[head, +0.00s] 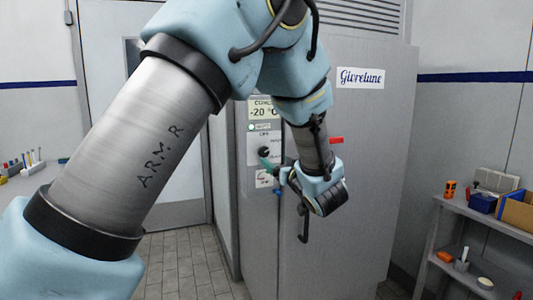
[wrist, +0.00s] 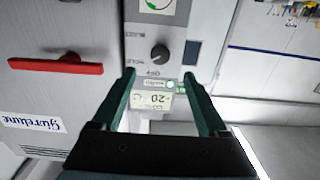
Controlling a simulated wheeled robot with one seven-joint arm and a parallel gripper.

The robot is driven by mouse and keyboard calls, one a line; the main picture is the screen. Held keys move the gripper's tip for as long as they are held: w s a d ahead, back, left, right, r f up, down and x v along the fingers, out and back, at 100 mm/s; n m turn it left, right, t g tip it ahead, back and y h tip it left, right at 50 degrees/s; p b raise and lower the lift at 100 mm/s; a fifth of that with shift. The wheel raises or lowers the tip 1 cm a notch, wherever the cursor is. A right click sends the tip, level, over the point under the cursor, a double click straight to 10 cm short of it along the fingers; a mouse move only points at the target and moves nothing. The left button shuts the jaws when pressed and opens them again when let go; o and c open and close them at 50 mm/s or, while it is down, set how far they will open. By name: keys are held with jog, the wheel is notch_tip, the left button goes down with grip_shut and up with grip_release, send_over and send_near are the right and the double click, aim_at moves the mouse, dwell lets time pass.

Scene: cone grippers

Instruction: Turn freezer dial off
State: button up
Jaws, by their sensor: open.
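The freezer dial is a round black knob (wrist: 160,53) on a grey control panel, centred ahead of my fingertips in the wrist view, which shows the panel upside down. Labels reading OFF, HOLD and BLAST surround it; its pointer is too small to read surely. The knob also shows in the head view (head: 264,152), just above my fingers. My gripper (wrist: 159,75) is open and empty, its green fingers spread to either side below the dial in the picture. It also shows in the head view (head: 271,165). I cannot tell any contact with the knob.
A display (head: 262,112) reads -20 beside a lit green lamp (wrist: 170,84). The grey freezer (head: 350,200) has a red handle (wrist: 55,65). A shelf (head: 480,215) with small items stands right. Tiled floor is clear at the lower left.

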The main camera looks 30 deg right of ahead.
aim_at(265, 153)
jog(key=w+p, duration=0.1)
jog(key=w, duration=0.2)
jog(key=w+p, duration=0.1)
jog(key=w, duration=0.2)
jog(key=w+d+p, duration=0.1)
jog(key=w, duration=0.2)
jog(key=shift+c, duration=0.3)
grip_shut()
